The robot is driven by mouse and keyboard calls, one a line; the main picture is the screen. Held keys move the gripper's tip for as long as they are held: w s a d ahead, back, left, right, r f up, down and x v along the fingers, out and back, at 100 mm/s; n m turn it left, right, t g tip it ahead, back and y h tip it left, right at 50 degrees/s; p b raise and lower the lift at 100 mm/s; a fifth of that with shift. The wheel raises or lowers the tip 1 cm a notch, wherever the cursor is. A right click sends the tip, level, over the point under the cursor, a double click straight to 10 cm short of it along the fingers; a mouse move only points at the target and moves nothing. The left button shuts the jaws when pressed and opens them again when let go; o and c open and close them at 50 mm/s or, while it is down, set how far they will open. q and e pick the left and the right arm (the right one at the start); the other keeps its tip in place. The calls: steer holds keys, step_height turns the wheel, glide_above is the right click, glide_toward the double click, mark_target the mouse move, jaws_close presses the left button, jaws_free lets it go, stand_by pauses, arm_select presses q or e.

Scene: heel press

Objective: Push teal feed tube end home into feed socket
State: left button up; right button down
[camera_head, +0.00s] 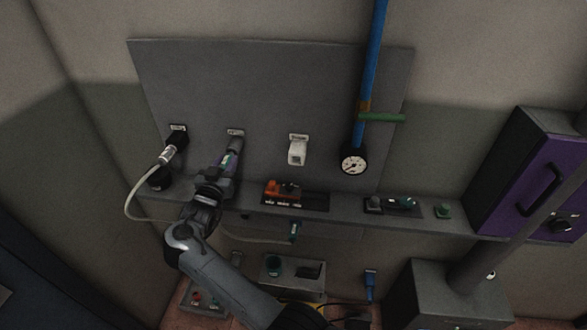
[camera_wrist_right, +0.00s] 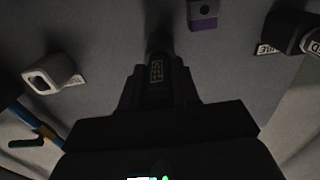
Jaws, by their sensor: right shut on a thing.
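My left gripper is not in view.
A white socket (camera_head: 297,151) and a gauge (camera_head: 353,161) on a blue pipe (camera_head: 370,70) are right of my gripper. The shelf (camera_head: 345,207) carries an orange device (camera_head: 283,189) and small parts. A purple-fronted box (camera_head: 535,175) stands at far right.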

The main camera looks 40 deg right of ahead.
steer(key=shift+w+d+b, duration=0.35)
steer(key=shift+d+b, duration=0.15)
steer(key=c, duration=0.8)
jaws_free()
steer(key=shift+o, duration=0.2)
